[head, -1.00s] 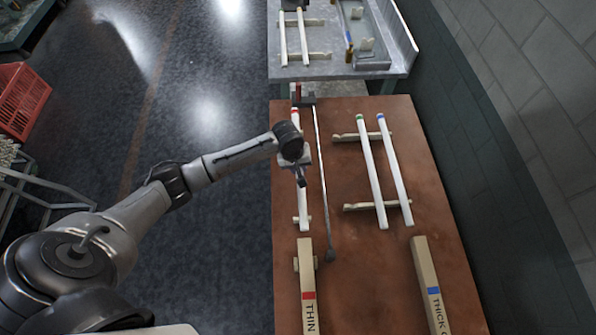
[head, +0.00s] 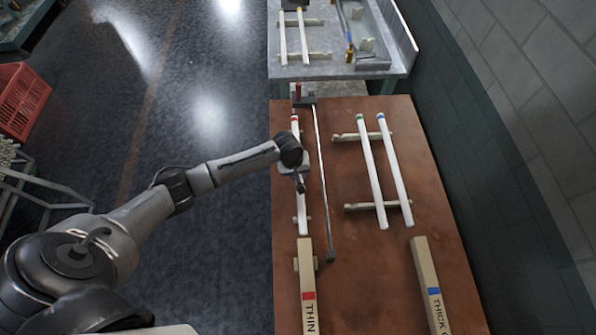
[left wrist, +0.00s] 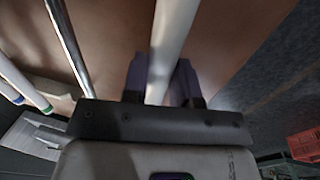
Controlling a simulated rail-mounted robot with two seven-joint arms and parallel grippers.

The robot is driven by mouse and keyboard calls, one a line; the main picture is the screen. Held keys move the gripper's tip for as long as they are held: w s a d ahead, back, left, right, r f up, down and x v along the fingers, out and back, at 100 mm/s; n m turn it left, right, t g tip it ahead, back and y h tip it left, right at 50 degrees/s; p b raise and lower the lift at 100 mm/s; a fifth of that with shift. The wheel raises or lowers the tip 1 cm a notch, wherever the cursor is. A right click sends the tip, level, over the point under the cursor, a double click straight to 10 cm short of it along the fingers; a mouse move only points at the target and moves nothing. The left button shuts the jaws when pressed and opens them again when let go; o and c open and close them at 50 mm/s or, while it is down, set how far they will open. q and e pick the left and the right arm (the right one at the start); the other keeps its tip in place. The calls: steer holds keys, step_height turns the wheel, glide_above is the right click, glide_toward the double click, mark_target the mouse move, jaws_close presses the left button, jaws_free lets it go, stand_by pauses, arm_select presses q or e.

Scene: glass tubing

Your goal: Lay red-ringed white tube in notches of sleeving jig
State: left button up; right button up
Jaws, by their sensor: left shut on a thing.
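The red-ringed white tube (head: 300,208) runs lengthwise along the left side of the brown table, its red ring at the far end. My left gripper (head: 300,186) is over the tube's middle, pointing down. In the left wrist view the white tube (left wrist: 171,45) passes between the fingers of my left gripper (left wrist: 163,80), which is shut on it. A small cream support (head: 308,219) shows at the tube's near end; I cannot tell whether they touch. Which fixture is the sleeving jig is unclear. My right gripper is not in view.
A thin metal rod (head: 322,190) runs close beside the tube from a grey block (head: 307,100). Green-ringed (head: 370,170) and blue-ringed (head: 396,170) tubes lie on cream supports at right. THIN (head: 306,270) and THICK (head: 428,270) boxes are nearer. A grey bench (head: 340,70) stands beyond.

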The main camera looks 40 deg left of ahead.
arm_select(q)
steer(key=shift+f, duration=0.35)
steer(key=o, duration=0.9)
steer(key=shift+o, duration=0.2)
step_height(320, 180, up, 13)
steer(key=s+a+p, duration=0.1)
steer(key=s+a, duration=0.1)
steer(key=s+d+f+m+t, duration=0.1)
steer(key=s+d+f+m, duration=0.25)
steer(key=s+d, duration=0.3)
steer(key=s+d+f+m, duration=0.2)
steer(key=s+d+m, duration=0.2)
steer(key=s+d, duration=0.3)
steer(key=s+a+r+m+t+y, duration=0.1)
steer(key=s+r+m, duration=0.2)
steer(key=s, duration=1)
steer(key=shift+s+a+r+m, duration=0.2)
steer(key=shift+a+r+m, duration=0.2)
steer(key=shift+r, duration=0.1)
